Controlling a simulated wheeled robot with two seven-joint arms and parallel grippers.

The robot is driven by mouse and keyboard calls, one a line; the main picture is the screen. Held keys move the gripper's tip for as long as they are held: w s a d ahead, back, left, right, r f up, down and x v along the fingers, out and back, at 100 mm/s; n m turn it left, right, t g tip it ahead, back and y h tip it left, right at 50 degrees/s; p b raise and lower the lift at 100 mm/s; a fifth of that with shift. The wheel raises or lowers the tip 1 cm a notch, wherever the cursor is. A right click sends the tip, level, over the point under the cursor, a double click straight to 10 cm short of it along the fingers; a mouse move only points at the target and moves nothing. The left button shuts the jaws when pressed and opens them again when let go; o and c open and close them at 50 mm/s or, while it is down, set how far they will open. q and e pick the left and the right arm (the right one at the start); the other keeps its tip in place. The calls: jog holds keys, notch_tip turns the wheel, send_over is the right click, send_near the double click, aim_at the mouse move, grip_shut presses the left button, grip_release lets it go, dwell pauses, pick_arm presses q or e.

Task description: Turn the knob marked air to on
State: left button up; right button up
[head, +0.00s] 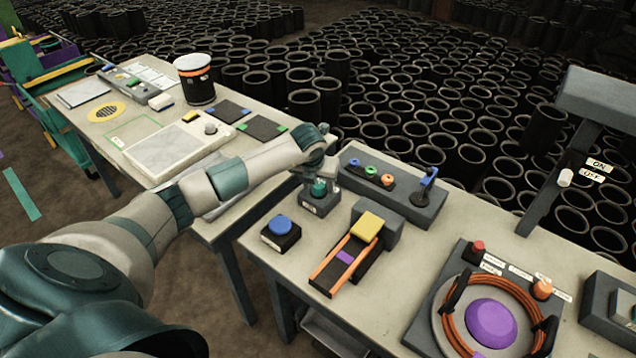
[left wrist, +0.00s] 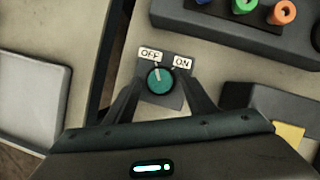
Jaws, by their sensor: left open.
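A teal knob (head: 319,188) stands on a small dark box with a label (head: 309,210) at the table's back left edge. In the left wrist view the knob (left wrist: 160,82) has a light pointer line aimed up toward the OFF label (left wrist: 150,54). The ON label (left wrist: 182,62) is to its right. My left gripper (head: 318,178) is just above the knob in the head view. In the wrist view its open fingers (left wrist: 163,84) come in on either side of the knob; whether they touch it I cannot tell. My right gripper is not in view.
A row of coloured rings on a dark block (head: 355,175) and a blue lever (head: 428,180) are close by. A blue button (head: 280,226) and a yellow block (head: 370,222) sit nearer. A separate ON/OFF switch (head: 565,178) is on the right post.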

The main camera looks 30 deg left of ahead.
pick_arm(q)
jog(key=shift+c, duration=0.4)
jog(key=c, duration=1)
jog(key=shift+o, duration=0.2)
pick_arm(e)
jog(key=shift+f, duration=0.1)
